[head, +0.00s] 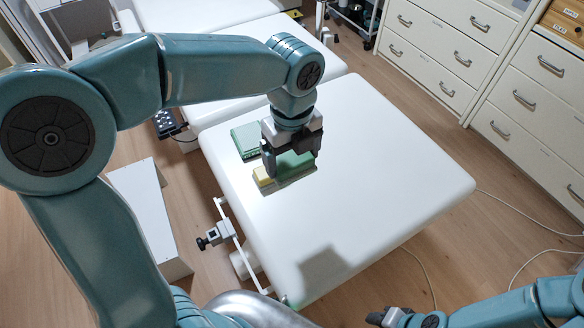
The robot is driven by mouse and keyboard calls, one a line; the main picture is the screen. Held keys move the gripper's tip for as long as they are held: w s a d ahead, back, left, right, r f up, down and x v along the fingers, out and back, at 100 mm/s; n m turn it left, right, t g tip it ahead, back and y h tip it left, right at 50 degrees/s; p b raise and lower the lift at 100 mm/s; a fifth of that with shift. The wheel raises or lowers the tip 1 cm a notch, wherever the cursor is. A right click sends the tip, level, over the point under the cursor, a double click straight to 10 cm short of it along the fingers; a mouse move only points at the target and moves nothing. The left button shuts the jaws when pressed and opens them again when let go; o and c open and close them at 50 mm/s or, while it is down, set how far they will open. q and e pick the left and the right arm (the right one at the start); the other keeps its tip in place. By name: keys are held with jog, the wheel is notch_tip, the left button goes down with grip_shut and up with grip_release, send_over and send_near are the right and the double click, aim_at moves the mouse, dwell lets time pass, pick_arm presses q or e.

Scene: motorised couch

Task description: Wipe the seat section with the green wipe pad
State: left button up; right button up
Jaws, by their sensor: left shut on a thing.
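The white seat section (372,196) of the couch fills the middle of the head view. My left gripper (290,163) points down over its left part and is shut on the green wipe pad (297,161). The pad is low, at or just above the white surface; I cannot tell if it touches. A small yellow piece (262,176) shows at the pad's left end. A flat green item (246,139) lies on the seat just behind and left of the gripper. My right gripper (385,316) is at the bottom edge, beyond the seat; its jaws are unclear.
More white couch sections (230,95) extend behind. A clamp with a black knob (215,236) sits on the rail at the seat's left side. White drawer cabinets (450,45) stand at the upper right. A white step (148,210) is on the floor at left. The seat's right part is clear.

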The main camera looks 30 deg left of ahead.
pick_arm(q)
jog(key=shift+r, duration=0.35)
jog(key=shift+o, duration=1.4)
jog(key=shift+c, duration=0.5)
